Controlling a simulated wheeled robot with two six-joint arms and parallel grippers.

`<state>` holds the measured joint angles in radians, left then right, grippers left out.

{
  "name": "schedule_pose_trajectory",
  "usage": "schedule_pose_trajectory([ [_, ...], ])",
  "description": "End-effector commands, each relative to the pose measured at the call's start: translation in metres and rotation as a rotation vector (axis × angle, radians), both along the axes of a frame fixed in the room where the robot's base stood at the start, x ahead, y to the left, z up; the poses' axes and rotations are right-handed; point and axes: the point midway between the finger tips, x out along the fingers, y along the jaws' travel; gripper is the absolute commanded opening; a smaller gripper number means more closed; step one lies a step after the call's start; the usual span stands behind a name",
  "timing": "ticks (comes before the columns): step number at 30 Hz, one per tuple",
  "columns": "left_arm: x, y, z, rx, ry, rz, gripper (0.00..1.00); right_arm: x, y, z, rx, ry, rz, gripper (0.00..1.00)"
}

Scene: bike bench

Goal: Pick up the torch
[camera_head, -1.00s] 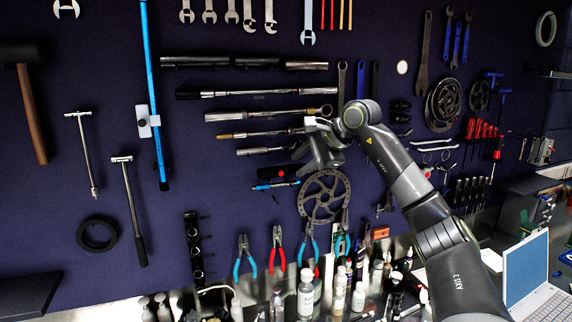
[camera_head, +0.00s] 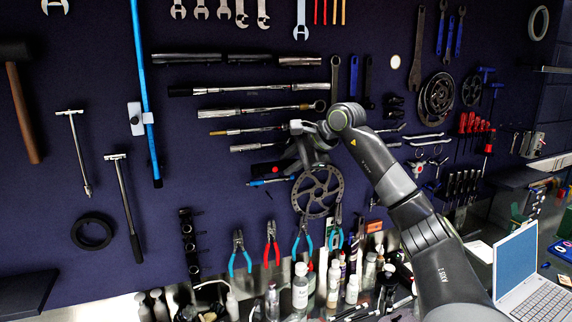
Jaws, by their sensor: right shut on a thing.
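The torch (camera_head: 262,170) appears to be the short dark cylinder with a red spot, in front of the dark blue tool wall. It lies roughly level and is hard to make out against the wall. My right gripper (camera_head: 289,164) is at its right end, fingers pointing down and left, shut on it. The fingers hide part of that end. Whether the torch touches the wall cannot be told. My left gripper is not in view.
A blue-handled tool (camera_head: 270,182) is just below the torch. A brake disc (camera_head: 318,191) hangs to its lower right. Long torque wrenches (camera_head: 250,112) hang above. Pliers (camera_head: 271,243) and bottles (camera_head: 300,287) are below, with an open laptop (camera_head: 522,265) at right.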

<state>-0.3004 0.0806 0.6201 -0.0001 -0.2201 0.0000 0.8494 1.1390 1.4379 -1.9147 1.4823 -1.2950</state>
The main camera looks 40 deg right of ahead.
Motion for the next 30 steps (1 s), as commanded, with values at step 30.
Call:
schedule_pose_trajectory([
  [30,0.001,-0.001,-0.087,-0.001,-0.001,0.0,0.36,-0.1,-0.025,-0.001,-0.005,0.0,-0.005,0.0],
])
